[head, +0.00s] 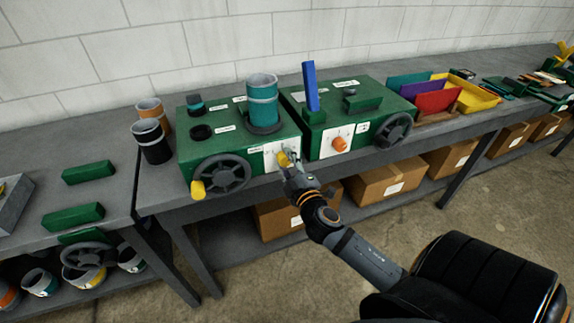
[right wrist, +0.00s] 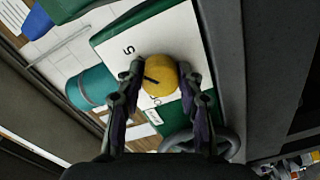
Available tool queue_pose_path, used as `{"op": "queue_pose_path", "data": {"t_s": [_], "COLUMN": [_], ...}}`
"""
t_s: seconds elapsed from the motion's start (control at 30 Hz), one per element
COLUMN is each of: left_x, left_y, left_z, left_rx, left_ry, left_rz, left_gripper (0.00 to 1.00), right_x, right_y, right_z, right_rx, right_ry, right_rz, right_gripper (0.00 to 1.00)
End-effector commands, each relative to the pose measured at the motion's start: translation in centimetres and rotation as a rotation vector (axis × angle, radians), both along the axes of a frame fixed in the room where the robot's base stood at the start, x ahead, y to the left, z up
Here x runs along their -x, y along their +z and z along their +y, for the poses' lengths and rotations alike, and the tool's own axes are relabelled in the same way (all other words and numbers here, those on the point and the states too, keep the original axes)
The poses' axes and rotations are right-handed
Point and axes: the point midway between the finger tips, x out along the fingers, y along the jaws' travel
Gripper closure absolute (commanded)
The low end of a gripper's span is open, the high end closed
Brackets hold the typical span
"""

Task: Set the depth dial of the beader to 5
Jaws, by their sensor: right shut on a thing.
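A green machine (head: 240,140) with a white dial plate (head: 269,162) on its front stands on the bench; I cannot read its labels. The plate carries a yellow dial (head: 283,159), which also shows in the right wrist view (right wrist: 160,78) with a black pointer mark. My right gripper (head: 289,160) is shut on the yellow dial, one finger on each side. The fingers hide part of the plate. My left gripper is not in view.
A second green machine (head: 345,100) with an orange dial (head: 339,144) stands close on the right. A handwheel (head: 222,175) juts from the first machine's front left. A teal cylinder (head: 262,100) stands on top. Cardboard boxes (head: 385,182) sit on the shelf below.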

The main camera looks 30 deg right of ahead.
Motion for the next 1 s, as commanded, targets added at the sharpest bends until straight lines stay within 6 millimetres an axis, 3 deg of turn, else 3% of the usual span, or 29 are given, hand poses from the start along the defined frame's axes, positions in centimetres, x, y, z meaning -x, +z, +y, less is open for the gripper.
{"op": "queue_pose_path", "data": {"t_s": [0.33, 0.87, 0.9, 1.0], "left_x": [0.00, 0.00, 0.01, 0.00], "left_y": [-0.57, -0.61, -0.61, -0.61], "left_z": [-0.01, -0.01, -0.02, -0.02], "left_rx": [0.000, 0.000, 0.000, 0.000], "left_ry": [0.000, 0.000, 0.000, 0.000], "left_rz": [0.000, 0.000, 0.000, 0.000], "left_gripper": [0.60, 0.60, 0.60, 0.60], "right_x": [0.03, 0.03, 0.03, 0.03], "right_y": [-0.20, -0.23, -0.23, -0.22], "right_z": [-0.03, -0.04, -0.04, -0.03], "right_rx": [-0.126, -0.149, -0.149, -0.148], "right_ry": [-0.001, -0.002, -0.002, -0.001], "right_rz": [-0.027, -0.031, -0.031, -0.032], "right_gripper": [0.95, 0.95, 0.61, 0.47]}}
